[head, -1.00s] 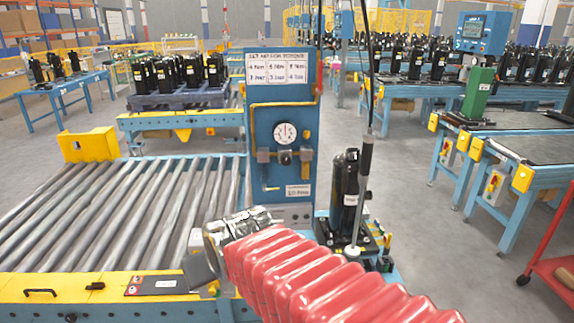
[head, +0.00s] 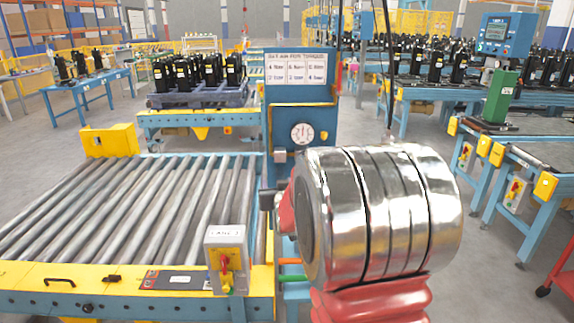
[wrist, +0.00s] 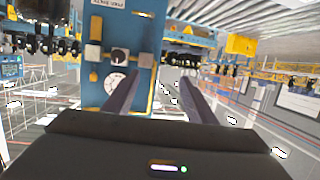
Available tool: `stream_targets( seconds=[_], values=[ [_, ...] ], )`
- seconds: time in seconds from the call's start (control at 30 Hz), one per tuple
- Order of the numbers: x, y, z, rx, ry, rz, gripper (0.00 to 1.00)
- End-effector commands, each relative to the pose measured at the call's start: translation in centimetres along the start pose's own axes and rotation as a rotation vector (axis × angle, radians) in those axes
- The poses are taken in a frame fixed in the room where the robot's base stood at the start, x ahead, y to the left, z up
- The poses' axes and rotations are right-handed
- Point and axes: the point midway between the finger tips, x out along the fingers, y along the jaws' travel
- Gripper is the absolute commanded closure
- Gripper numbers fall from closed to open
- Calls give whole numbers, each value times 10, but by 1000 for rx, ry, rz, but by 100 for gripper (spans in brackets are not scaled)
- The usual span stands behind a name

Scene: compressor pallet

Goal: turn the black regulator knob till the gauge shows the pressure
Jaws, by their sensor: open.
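The round white pressure gauge (head: 302,133) is on the blue panel (head: 284,122) in the head view. It also shows in the wrist view (wrist: 115,82), which is upside down; its reading is too small to tell. The black regulator knob (wrist: 119,56) shows beside the gauge in the wrist view, between two grey fittings. In the head view my arm hides the knob. My gripper (wrist: 161,77) is open, with two dark fingers apart and nothing between them. The knob lies beyond and left of the fingers in the wrist view, not between them.
A roller conveyor (head: 120,208) with a yellow front edge lies left of the panel. A grey switch box (head: 226,258) stands at its front right corner. A card (head: 296,68) tops the panel. Blue benches (head: 520,180) stand at right. Grey floor lies between.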

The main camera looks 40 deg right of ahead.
Motion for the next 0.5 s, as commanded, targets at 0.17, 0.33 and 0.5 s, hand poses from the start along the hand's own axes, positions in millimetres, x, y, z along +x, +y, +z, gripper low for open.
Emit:
stream_targets(
  seconds=[0.17, 0.33, 0.5],
  values=[
    [35, 48, 11, 14, 106, 63, 49],
    [54, 85, 19, 19, 198, 109, 49],
    [60, 102, 22, 19, 244, 130, 49]
  ],
)
